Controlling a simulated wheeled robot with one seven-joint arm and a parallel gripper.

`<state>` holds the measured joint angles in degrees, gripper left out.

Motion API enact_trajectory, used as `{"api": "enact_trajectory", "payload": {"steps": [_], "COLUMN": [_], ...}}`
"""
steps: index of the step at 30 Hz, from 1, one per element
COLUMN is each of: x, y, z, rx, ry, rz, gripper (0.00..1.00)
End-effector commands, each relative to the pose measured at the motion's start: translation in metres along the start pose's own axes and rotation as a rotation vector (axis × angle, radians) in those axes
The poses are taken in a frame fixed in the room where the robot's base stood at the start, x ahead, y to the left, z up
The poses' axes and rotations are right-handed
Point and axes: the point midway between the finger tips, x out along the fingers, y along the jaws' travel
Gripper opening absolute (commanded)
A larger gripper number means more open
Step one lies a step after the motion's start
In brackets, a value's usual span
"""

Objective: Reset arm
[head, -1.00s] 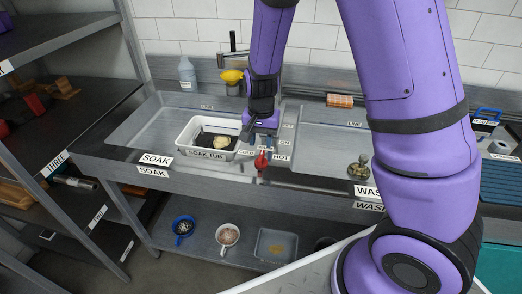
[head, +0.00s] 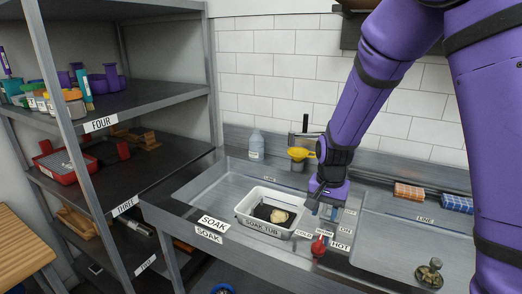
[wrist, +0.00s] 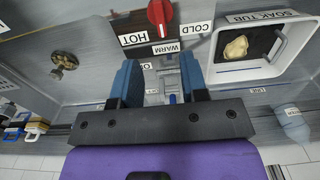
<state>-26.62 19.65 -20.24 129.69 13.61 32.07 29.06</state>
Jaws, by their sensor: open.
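My gripper (head: 320,205) hangs over the divider between the two basins, to the right of the soak tub. In the wrist view, its two blue fingers (wrist: 160,85) are apart, with nothing held between them. Below and between them are the labelled faucet controls, with a red knob (wrist: 160,14) by the HOT, WARM and COLD labels. The red knob also shows in the head view (head: 318,246), just in front of my gripper. My purple arm (head: 365,100) reaches down from the upper right.
The white soak tub (head: 243,220) holds a pale lump (head: 279,216) on something dark. A grey bottle (head: 256,145) and a yellow item (head: 301,153) stand behind. A brass-coloured item (head: 430,272) sits in the right basin. Shelves (head: 165,100) stand at left.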

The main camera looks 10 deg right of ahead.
Motion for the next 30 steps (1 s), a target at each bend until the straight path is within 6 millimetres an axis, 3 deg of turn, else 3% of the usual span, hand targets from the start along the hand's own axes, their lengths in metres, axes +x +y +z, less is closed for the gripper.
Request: {"api": "enact_trajectory", "payload": {"steps": [8, 18, 30], "x": [-0.071, -0.156, -0.224], "y": [0.025, 0.074, 0.140], "z": [0.015, 0.051, 0.111], "rx": [-0.101, -0.266, -0.451], "ry": [0.025, 0.120, 0.299], "rz": [-0.101, -0.192, -0.199], "gripper": [0.40, 0.40, 0.40]}}
